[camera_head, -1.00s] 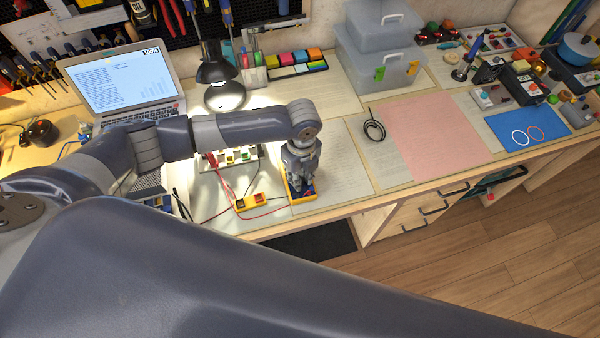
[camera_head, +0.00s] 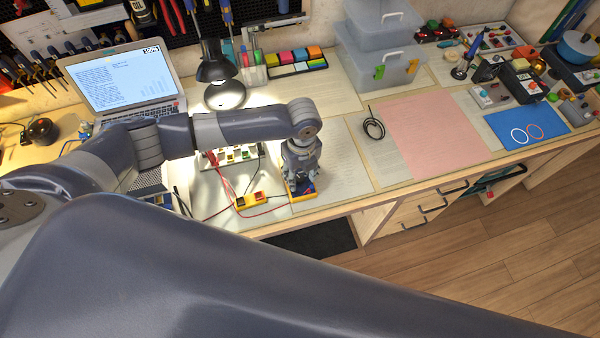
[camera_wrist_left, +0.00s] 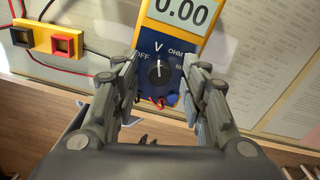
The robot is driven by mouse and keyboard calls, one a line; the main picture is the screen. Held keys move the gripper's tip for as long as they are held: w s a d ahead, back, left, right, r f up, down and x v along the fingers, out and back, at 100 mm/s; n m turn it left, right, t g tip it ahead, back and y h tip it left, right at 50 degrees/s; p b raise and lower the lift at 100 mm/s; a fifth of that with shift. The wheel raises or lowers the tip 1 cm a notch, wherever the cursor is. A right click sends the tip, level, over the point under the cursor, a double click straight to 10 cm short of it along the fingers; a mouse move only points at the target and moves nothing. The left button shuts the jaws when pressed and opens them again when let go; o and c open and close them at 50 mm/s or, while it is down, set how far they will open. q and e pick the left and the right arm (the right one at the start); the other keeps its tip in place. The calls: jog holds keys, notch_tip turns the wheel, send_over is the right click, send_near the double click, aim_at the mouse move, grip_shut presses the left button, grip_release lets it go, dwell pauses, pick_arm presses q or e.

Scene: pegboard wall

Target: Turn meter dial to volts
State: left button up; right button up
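The yellow and blue multimeter (camera_head: 301,191) lies on the bench under my left gripper, which hides most of it in the head view. In the left wrist view the meter (camera_wrist_left: 174,48) has a lit display reading 0.00 and labels OFF, V and OHM. Its black dial (camera_wrist_left: 159,73) has a white mark that points up toward the V. My left gripper (camera_head: 300,187) points down at the meter. In the wrist view its fingers (camera_wrist_left: 163,92) are apart on either side of the dial, with gaps showing. My right gripper is not in view.
A yellow terminal block (camera_head: 250,201) with red and black leads lies left of the meter. A laptop (camera_head: 125,85), a black lamp (camera_head: 220,72) and a pink mat (camera_head: 430,133) are on the bench. A paper sheet lies right of the meter.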

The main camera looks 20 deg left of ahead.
aim_at(301, 177)
pick_arm(q)
notch_tip(301, 177, up, 12)
dwell(0.7)
jog(key=shift+w+d, duration=0.1)
dwell(0.3)
